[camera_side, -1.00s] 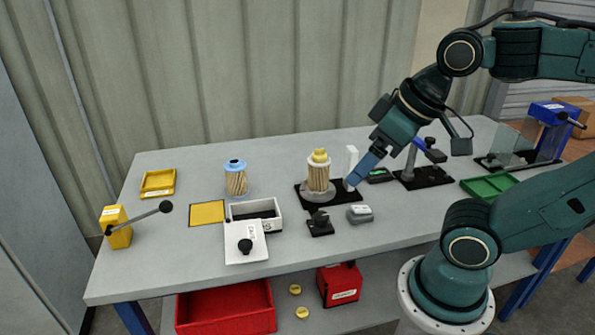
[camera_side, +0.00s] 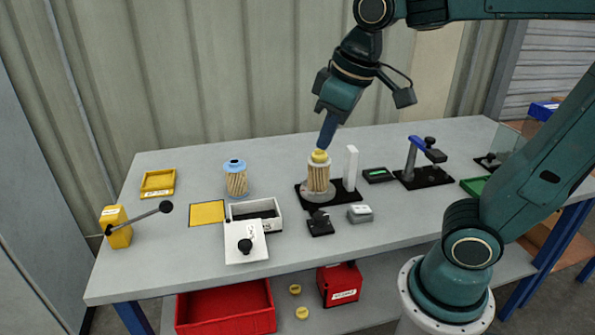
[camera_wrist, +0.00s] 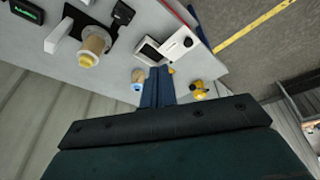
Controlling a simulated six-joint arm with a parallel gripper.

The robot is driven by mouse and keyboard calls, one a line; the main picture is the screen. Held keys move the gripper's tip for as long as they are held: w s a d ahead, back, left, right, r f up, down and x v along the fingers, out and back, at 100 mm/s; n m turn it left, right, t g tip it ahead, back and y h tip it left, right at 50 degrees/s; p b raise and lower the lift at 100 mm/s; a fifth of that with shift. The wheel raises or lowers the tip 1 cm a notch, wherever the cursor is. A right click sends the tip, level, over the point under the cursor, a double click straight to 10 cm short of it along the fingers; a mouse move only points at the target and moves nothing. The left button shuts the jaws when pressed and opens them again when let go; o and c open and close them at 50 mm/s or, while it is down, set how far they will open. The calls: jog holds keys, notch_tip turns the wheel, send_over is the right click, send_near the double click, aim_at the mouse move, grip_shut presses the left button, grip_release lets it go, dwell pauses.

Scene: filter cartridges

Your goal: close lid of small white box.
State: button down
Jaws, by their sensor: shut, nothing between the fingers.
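The small white box (camera_side: 277,220) stands on the table left of centre, its dark inside showing. Its white lid (camera_side: 246,250) is open and lies toward the front edge, with a black knob (camera_side: 245,245) on it. In the wrist view the box (camera_wrist: 150,51) and its lid (camera_wrist: 181,42) show beyond the fingers. My gripper (camera_side: 323,146) is shut and empty, with its blue fingertips pointing down at the yellow top of a pleated filter cartridge (camera_side: 318,178), to the right of and behind the box. Whether the tips touch that top I cannot tell. The fingers (camera_wrist: 157,72) also show in the wrist view.
A blue-capped filter (camera_side: 236,180) stands behind the box, and a yellow square (camera_side: 207,213) lies left of it. A yellow lever unit (camera_side: 117,227) is farther left. A black clamp (camera_side: 320,223) and grey block (camera_side: 360,213) stand right of the box.

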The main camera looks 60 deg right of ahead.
jog(key=w+a+f+n+g, duration=0.1)
jog(key=w+a+g, duration=0.15)
jog(key=w, duration=0.35)
jog(key=w+a+f+n+g, duration=0.1)
jog(key=w+a+n, duration=0.15)
jog(key=w, duration=0.45)
jog(key=w+a+f+n+g+h, duration=0.1)
jog(key=w+a+f+g, duration=0.1)
jog(key=w+a+f, duration=0.6)
jog(key=shift+w+a+f, duration=0.15)
jog(key=shift+a+f, duration=0.35)
jog(key=shift+f, duration=0.45)
jog(key=shift+f+n, duration=0.15)
jog(key=shift+n, duration=0.1)
send_over(236, 253)
jog(key=w, duration=0.1)
jog(key=shift+a+f, duration=0.2)
jog(key=shift+f, duration=2.35)
jog(key=shift+a+f, duration=0.15)
jog(key=shift+f, duration=2.35)
